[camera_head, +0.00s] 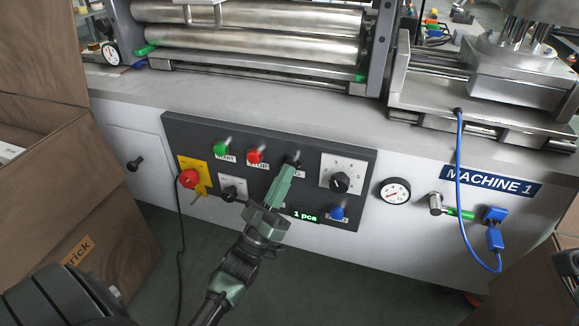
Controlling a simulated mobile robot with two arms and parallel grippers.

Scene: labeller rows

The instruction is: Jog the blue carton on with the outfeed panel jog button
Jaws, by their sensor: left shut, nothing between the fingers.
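A dark control panel (270,205) is on the white front of the machine, below the rollers. My left gripper (289,170) is shut and empty. Its fingertips are at a black button (293,160) in the panel's upper row; I cannot tell whether they touch it. The fingers hide part of this button's label, so I cannot read it. A green START button (221,148) and a red STOP button (255,156) are left of it. A blue button (337,212) is at lower right, near a "1 pcs" display (306,217). No blue carton is visible.
A red emergency knob (188,178) on a yellow plate is at the panel's left. A black rotary knob (339,182) is right of the gripper. A gauge (394,191) and a blue cable (461,200) are further right. Cardboard boxes (100,240) stand at left.

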